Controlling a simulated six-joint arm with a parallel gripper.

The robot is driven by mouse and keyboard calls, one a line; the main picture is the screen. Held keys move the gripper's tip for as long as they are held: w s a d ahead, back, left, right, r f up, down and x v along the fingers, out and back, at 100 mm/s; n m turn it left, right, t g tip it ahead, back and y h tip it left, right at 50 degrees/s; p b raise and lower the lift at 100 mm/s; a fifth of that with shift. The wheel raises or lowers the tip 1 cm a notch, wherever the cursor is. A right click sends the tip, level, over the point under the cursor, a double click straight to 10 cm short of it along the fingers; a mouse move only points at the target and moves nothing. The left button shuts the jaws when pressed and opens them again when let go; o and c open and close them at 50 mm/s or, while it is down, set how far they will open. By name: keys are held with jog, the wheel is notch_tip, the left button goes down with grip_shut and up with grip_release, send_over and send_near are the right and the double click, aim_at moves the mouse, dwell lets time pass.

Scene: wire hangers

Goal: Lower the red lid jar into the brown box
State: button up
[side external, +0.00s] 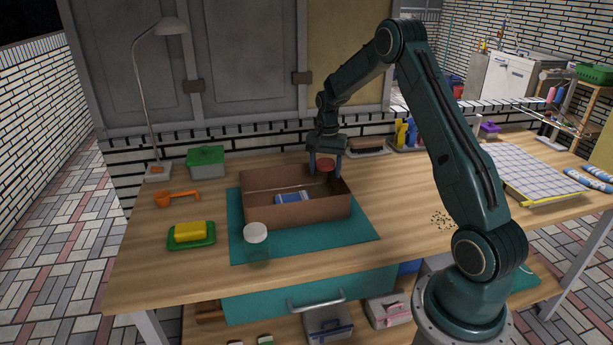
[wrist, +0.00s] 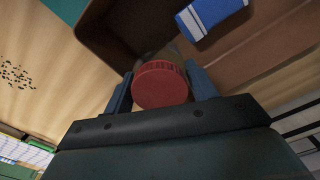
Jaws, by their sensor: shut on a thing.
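The red lid jar (side external: 325,164) is between the fingers of my gripper (side external: 326,160), at the back right corner of the brown box (side external: 300,215). In the wrist view its round red lid (wrist: 161,85) fills the space between the two blue fingers of my gripper (wrist: 161,88), which are shut on it. The jar's body is mostly hidden below the lid. The box wall (wrist: 105,35) is close beside the jar in the wrist view. I cannot tell whether the jar touches the box or its floor.
A blue and white item (side external: 292,197) lies inside the box. The box stands on a teal mat (side external: 340,235). A white-lidded jar (side external: 256,240) stands in front of it. A green tray with a yellow block (side external: 191,232), an orange scoop (side external: 177,198) and a green-lidded container (side external: 206,161) are at left.

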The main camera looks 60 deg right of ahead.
aim_at(325, 177)
jog(key=shift+f, duration=2)
dwell(1.8)
jog(key=o, duration=1.1)
jog(key=shift+o, duration=0.2)
jog(key=shift+r, duration=0.15)
notch_tip(325, 177, up, 12)
jog(key=shift+r, duration=0.8)
